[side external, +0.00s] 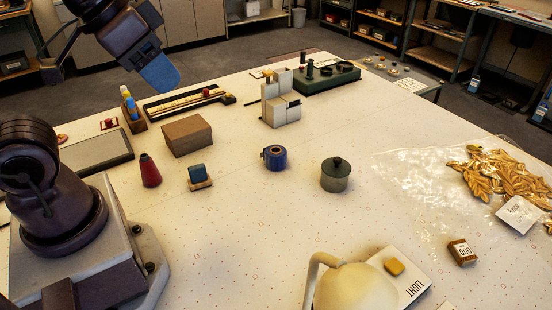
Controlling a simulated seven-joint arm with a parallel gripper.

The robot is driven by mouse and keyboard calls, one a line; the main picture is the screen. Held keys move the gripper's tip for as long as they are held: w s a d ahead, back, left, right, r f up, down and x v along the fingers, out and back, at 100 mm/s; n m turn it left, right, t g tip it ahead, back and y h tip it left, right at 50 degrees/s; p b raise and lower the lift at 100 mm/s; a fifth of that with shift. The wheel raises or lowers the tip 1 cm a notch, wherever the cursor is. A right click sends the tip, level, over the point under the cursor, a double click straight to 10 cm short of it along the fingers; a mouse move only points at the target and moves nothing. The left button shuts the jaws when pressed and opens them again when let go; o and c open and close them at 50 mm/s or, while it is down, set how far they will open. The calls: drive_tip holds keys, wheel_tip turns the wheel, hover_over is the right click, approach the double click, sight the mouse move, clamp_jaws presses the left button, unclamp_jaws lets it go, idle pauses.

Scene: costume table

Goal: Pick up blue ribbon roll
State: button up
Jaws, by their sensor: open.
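The blue ribbon roll (276,159) stands on the pale table near its middle, between a blue block on a small wooden base and a dark green lidded pot. It is a short, dark blue cylinder with a dark opening on its left side. My gripper (160,78) is raised at the upper left, above and behind the table's left part, well apart from the roll. Its blue-grey end points down to the right. It is open, and nothing shows held in it. Its two fingers overlap from this side, so the gap is hard to see.
The lidded pot (335,175) is close right of the roll; the blue block (198,174), dark red cone (149,170) and brown box (187,136) are left. A grey-white stepped block (281,105) stands behind. The table in front of the roll is clear.

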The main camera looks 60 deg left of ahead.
drive_tip(key=o, duration=0.8)
